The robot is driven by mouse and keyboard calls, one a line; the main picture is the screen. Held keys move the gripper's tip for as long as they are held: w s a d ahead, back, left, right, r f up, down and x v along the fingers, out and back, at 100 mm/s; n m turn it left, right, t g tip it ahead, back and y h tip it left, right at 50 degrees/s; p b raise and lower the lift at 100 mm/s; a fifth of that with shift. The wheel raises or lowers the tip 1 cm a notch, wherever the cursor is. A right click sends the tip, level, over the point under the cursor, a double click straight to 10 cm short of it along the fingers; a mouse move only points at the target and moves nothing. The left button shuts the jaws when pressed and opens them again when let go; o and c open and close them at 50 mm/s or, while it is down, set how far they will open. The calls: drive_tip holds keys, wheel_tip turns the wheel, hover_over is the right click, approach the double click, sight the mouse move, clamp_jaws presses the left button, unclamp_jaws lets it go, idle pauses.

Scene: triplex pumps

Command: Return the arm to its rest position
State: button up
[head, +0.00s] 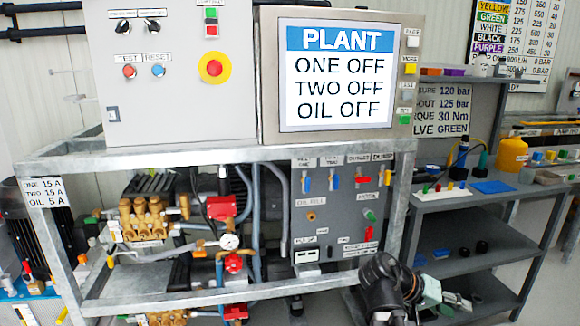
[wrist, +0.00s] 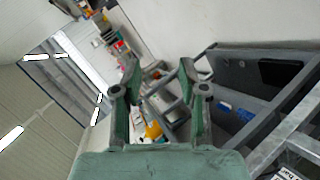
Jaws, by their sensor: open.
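My gripper (wrist: 158,76) shows in the wrist view with its two green fingers apart and nothing between them. In the head view my dark arm (head: 384,284) is at the bottom, right of centre, in front of the pump rig's right leg and the lower shelf. A pale green part of my gripper (head: 455,301) shows just to its right, against the shelf unit; its fingertips are hard to make out there. The wrist view is tilted, with the ceiling and lights on the left and shelving on the right.
The pump rig's steel frame (head: 230,153) fills the left and middle. Its screen (head: 335,76) reads ONE OFF, TWO OFF, OIL OFF. A grey shelf unit (head: 440,232) stands on the right, close to my arm. A yellow container (head: 512,154) is on its top.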

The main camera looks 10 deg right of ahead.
drive_tip(key=a+f+n+y+p, duration=0.3)
drive_tip(key=a+f+p, duration=0.3)
drive_tip(key=f, duration=0.4)
drive_tip(key=a+f+n+y+p, duration=0.3)
drive_tip(key=a+f+p, duration=0.35)
drive_tip(key=f, duration=0.35)
drive_tip(key=s+a+f+g+y+p, duration=0.1)
drive_tip(key=s+a+f+y+p, duration=0.1)
drive_tip(key=s+a, duration=0.3)
drive_tip(key=s+a+f+g+y+p, duration=0.1)
drive_tip(key=s+a+f+p, duration=0.4)
drive_tip(key=s, duration=0.5)
drive_tip(key=s+a+f+n+g+y+p, duration=0.1)
drive_tip(key=s+a+f+g+y+p, duration=0.1)
drive_tip(key=s+a, duration=0.4)
drive_tip(key=shift+s+a+f+y+p, duration=0.3)
drive_tip(key=shift+s+f+y+p, duration=0.2)
drive_tip(key=shift+s+f+p, duration=0.6)
drive_tip(key=shift+r, duration=0.1)
